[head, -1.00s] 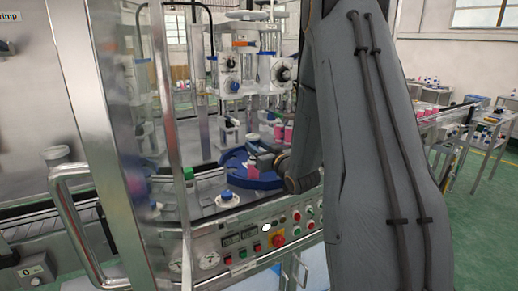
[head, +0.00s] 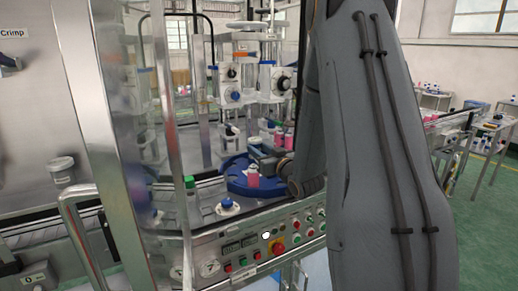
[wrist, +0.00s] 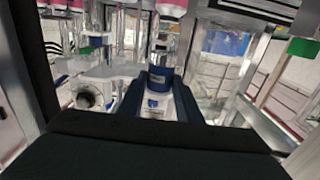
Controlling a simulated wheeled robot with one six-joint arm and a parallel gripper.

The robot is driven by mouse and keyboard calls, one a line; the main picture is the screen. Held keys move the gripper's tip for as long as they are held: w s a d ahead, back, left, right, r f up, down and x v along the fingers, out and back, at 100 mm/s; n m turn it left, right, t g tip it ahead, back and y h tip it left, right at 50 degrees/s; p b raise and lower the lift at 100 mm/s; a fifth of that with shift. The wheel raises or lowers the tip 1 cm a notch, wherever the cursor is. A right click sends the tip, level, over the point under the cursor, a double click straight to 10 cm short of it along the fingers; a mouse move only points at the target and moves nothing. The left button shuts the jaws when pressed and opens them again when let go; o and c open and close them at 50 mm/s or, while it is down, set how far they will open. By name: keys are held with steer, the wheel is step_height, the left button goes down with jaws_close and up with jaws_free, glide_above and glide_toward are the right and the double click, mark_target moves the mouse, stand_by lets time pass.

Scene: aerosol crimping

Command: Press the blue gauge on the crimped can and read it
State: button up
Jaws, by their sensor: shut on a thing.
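In the head view, my gripper (head: 263,153) is over the blue star wheel (head: 238,188), partly hidden by my arm. A pink can (head: 252,180) stands upright in the wheel, just below and left of the gripper. The wrist view looks upside down. There, my gripper's two dark fingers (wrist: 161,98) are closed around a cylinder with a blue band, which looks like the blue gauge (wrist: 162,82). A pink can (wrist: 172,5) shows at the top edge, in line with the gauge. I cannot tell whether gauge and can touch. No reading is legible.
The button panel (head: 245,255) is in front. A metal door frame with handle (head: 75,205) is at left. Crimping heads (head: 245,75) stand behind.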

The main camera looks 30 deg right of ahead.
steer(key=s+p, duration=0.2)
steer(key=s, duration=1.3)
steer(key=shift+s+d, duration=0.25)
steer(key=shift+d, duration=0.1)
